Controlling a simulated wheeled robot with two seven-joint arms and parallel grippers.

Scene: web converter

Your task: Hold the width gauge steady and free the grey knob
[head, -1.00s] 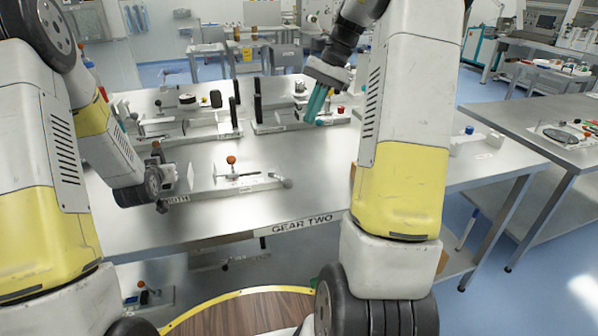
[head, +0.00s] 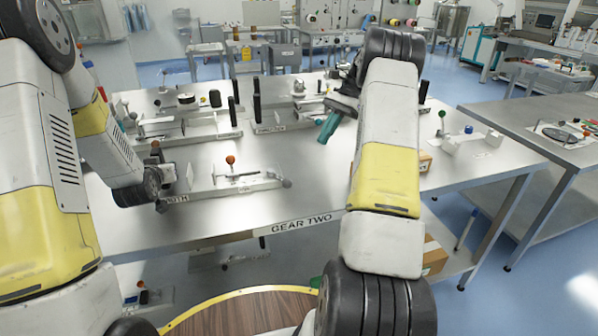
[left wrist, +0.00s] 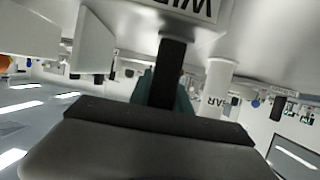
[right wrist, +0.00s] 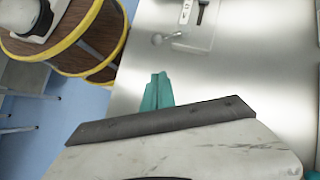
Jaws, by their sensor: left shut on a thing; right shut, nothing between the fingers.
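The width gauge (head: 225,188) lies on the front left of the steel table, a pale flat bar with an orange-topped knob (head: 231,160). The grey knob (head: 287,183) is at its right end; it also shows in the right wrist view (right wrist: 157,39). My left gripper is at the gauge's left end, its fingers hidden in the head view. In the left wrist view, the left gripper (left wrist: 165,92) is shut on a dark upright handle (left wrist: 171,60) by the gauge's label. My right gripper (head: 328,128) is shut and empty, apart from the gauge, beyond and right of the grey knob.
Other gauges (head: 190,130) with black upright handles stand at the back of the table (head: 310,190). Another table (head: 550,115) stands at the right.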

